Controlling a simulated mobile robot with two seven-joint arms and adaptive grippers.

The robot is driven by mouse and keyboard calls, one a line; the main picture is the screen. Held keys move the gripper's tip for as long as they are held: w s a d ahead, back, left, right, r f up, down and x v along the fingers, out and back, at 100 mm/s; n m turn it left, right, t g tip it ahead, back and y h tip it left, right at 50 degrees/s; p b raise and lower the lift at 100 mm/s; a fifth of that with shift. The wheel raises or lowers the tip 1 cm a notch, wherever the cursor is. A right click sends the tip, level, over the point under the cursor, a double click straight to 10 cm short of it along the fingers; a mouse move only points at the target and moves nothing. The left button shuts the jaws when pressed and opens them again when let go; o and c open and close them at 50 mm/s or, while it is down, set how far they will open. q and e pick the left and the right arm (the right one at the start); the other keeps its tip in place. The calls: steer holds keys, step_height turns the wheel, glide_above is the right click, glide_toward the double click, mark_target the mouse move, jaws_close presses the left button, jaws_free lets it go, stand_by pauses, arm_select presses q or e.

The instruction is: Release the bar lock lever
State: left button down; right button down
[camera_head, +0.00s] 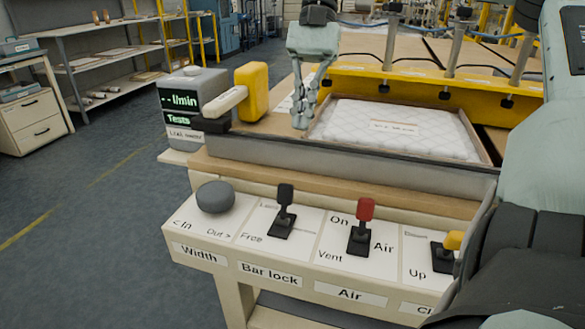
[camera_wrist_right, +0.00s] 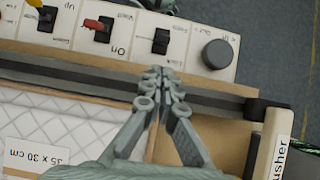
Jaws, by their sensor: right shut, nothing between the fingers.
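The bar lock lever (camera_head: 286,196) is a black handle standing up from a black base on the sloped front panel, above the "Bar lock" label. "Free" is printed at its near left; a partly hidden word is at its far side. I cannot tell its exact setting. It also shows in the right wrist view (camera_wrist_right: 161,40). My right gripper (camera_head: 301,122) points down beyond the panel, beside the quilted white pad. Its fingers are together and empty. In the right wrist view the fingertips (camera_wrist_right: 163,75) appear just short of the lever, apart from it. My left gripper is not in view.
A grey width knob (camera_head: 215,197) is left of the lever, and a red air lever (camera_head: 365,209) is right of it. A yellow-tipped lever (camera_head: 453,240) is farther right. A yellow pusher block (camera_head: 252,92) and display box (camera_head: 190,98) stand behind the knob. A grey rail (camera_head: 350,163) runs behind the panel.

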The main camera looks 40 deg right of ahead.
mark_target(284, 205)
steer(key=x, duration=0.9)
steer(key=shift+p, duration=0.3)
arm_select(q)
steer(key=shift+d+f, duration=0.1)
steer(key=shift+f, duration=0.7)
arm_select(e)
steer(key=shift+s+a+f, duration=0.15)
steer(key=shift+a+f, duration=0.1)
steer(key=shift+f, duration=0.15)
